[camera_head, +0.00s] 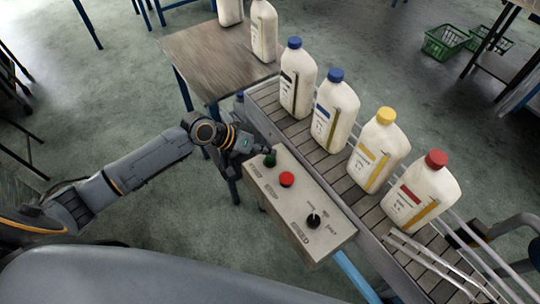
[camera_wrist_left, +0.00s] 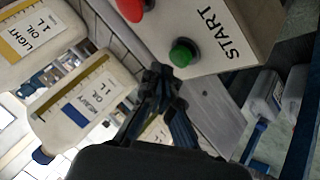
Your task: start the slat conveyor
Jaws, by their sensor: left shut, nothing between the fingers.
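The control box (camera_head: 266,190) with a pale top stands along the near side of the slat conveyor (camera_head: 337,166). It has a green button (camera_head: 270,160), a red button (camera_head: 287,179) and a black knob (camera_head: 313,220). In the left wrist view the green button (camera_wrist_left: 183,52) sits beside the label START (camera_wrist_left: 217,35); the red button (camera_wrist_left: 131,8) is cut by the top edge. My left gripper (camera_head: 264,152) is shut and empty, its tips close beside the green button. I cannot tell whether they touch it. My right gripper is not in view.
White bottles with blue (camera_head: 298,80), yellow (camera_head: 378,150) and red (camera_head: 424,190) caps stand in a row on the conveyor. A wooden table (camera_head: 210,58) with more bottles adjoins its far end. Green baskets (camera_head: 445,42) lie on the floor at the back right.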

